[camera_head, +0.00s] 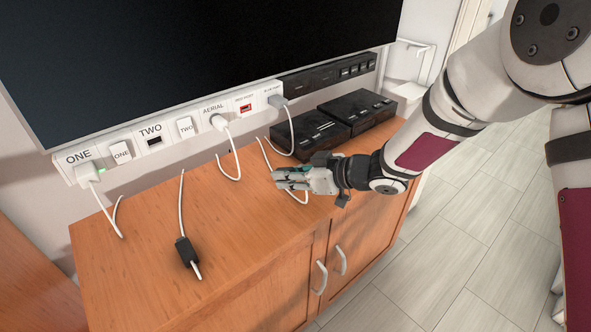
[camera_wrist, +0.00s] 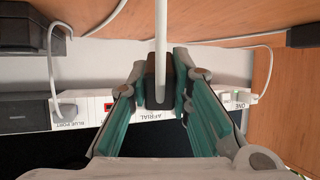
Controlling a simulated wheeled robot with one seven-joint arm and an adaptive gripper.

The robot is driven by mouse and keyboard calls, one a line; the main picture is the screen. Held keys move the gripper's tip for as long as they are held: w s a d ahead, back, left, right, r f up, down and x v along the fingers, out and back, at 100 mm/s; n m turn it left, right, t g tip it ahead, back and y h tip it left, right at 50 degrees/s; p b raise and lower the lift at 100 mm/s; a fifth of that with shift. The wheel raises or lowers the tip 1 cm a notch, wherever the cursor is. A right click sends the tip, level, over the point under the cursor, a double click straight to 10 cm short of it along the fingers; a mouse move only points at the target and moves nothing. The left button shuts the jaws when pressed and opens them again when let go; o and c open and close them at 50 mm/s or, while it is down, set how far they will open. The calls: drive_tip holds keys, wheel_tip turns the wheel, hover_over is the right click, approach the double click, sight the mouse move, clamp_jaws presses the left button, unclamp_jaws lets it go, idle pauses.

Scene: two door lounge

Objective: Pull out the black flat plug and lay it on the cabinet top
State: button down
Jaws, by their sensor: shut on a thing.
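My gripper (camera_head: 276,178) is shut on a black flat plug (camera_wrist: 158,72), which shows between the teal finger pads in the wrist view. A white cable (camera_wrist: 162,25) runs from the plug. In the head view the fingers hide the plug. The gripper is over the right part of the wooden cabinet top (camera_head: 150,225), apart from the socket strip (camera_head: 183,131). I cannot tell its exact height over the wood.
A black in-line piece (camera_head: 187,251) on a white cable lies on the cabinet top. Two black boxes (camera_head: 310,132) stand at the back right. White plugs sit at ONE (camera_head: 87,172) and AERIAL (camera_head: 218,122), a grey plug (camera_head: 277,101) at BLUE PORT. Bare wood lies left of my gripper.

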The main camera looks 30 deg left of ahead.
sight(289, 202)
drive_tip(key=shift+f+b, duration=2.25)
drive_tip(key=shift+f, duration=0.35)
drive_tip(key=c, duration=1.4)
unclamp_jaws()
drive_tip(key=shift+o, duration=0.2)
drive_tip(key=shift+p+v, duration=0.45)
drive_tip(key=shift+v, duration=0.35)
drive_tip(key=shift+d+r+p, duration=0.3)
drive_tip(key=shift+d+p, duration=0.05)
drive_tip(key=shift+d, duration=0.25)
drive_tip(key=shift+d+r, duration=0.15)
drive_tip(key=shift+d, duration=0.15)
